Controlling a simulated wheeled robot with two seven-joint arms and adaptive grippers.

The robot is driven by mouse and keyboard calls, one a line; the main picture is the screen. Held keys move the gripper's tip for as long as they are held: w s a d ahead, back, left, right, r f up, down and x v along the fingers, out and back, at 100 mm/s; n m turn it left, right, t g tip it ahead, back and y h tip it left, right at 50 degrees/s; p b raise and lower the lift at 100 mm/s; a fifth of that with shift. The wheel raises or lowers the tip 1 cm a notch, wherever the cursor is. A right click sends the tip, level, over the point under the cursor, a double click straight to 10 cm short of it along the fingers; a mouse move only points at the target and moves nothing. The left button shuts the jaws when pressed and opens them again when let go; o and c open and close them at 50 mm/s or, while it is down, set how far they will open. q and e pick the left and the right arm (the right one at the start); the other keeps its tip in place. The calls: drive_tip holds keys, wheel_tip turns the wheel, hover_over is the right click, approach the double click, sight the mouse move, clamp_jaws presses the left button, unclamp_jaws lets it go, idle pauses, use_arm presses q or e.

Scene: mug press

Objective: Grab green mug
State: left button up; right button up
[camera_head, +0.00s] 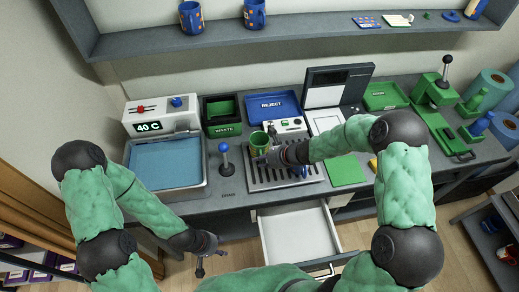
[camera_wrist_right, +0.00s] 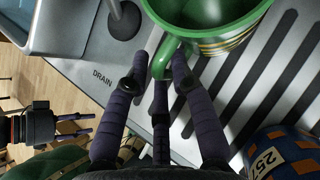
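The green mug (camera_head: 260,143) stands at the left back of the slatted drain tray (camera_head: 258,178). Its rim, striped side and handle show close up in the right wrist view (camera_wrist_right: 232,42). My right gripper (camera_head: 268,158) is at the mug from the front right. In the right wrist view its fingers (camera_wrist_right: 160,68) lie on both sides of the handle, with one finger below it. Whether they press on the handle is not clear. My left gripper (camera_head: 208,264) is low at the front left, away from the counter top, with its fingers apart and empty.
A blue mug with an orange pattern (camera_wrist_right: 285,152) is close on the right in the right wrist view. A blue-knobbed lever (camera_head: 224,150) stands left of the tray. An open white drawer (camera_head: 298,234) juts out below. Blue mugs (camera_head: 191,17) stand on the shelf.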

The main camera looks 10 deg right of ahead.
drive_tip(key=shift+w+a+f, duration=0.2)
drive_tip(key=shift+f, duration=0.05)
clamp_jaws()
drive_tip(key=shift+r, duration=0.1)
